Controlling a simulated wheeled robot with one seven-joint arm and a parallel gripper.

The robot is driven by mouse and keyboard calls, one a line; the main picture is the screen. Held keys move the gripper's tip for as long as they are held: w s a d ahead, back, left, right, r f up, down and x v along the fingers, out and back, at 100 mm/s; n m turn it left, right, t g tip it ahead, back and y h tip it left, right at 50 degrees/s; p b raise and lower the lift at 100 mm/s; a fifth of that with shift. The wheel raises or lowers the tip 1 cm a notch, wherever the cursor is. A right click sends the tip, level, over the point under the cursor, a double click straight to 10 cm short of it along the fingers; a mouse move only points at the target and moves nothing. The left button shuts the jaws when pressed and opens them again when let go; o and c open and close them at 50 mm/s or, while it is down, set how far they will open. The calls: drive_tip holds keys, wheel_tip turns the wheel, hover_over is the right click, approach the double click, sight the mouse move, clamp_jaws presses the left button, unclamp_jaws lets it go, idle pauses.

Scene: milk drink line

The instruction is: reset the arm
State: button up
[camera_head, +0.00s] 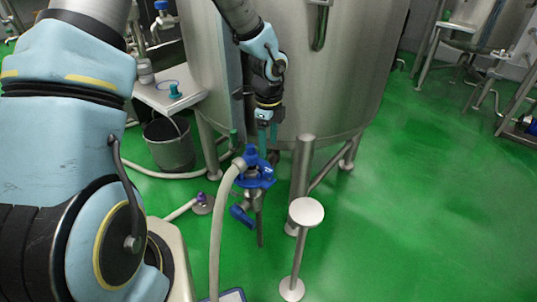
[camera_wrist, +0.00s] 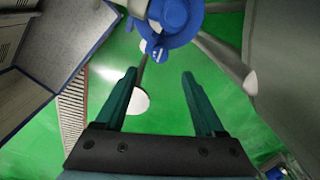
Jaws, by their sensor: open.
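My gripper (camera_head: 268,136) points down in front of the large steel tank (camera_head: 350,70) in the head view. Its two green fingers stand apart and hold nothing; they also show in the wrist view (camera_wrist: 159,76). A blue valve fitting (camera_head: 256,175) is just below and left of the fingertips in the head view. The blue fitting (camera_wrist: 174,22) appears beyond the fingertips in the wrist view. I cannot tell the exact gap between fingers and fitting. Part of my arm fills the left of the head view.
A pale hose (camera_head: 221,235) runs down from the fitting. A round-topped steel post (camera_head: 306,212) stands at the front. A grey bucket (camera_head: 169,146) and a small steel table (camera_head: 165,92) are at the left. The green floor (camera_head: 430,210) is clear at the right.

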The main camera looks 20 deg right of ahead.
drive_tip(key=shift+r, duration=0.6)
drive_tip(key=s+a+r+n+p, duration=0.1)
drive_tip(key=a+r+n, duration=0.4)
drive_tip(key=a+n, duration=0.3)
drive_tip(key=s+a+r+n+t, duration=0.1)
drive_tip(key=a+r+n, duration=0.4)
drive_tip(key=a+n, duration=0.4)
drive_tip(key=s+a+r+n+p, duration=0.1)
drive_tip(key=a+r+n, duration=0.4)
drive_tip(key=a+n, duration=0.4)
drive_tip(key=a, duration=0.3)
drive_tip(key=shift+s+a+t+p, duration=0.3)
drive_tip(key=shift+s+a, duration=0.05)
drive_tip(key=shift+s, duration=0.05)
drive_tip(key=shift+r, duration=0.1)
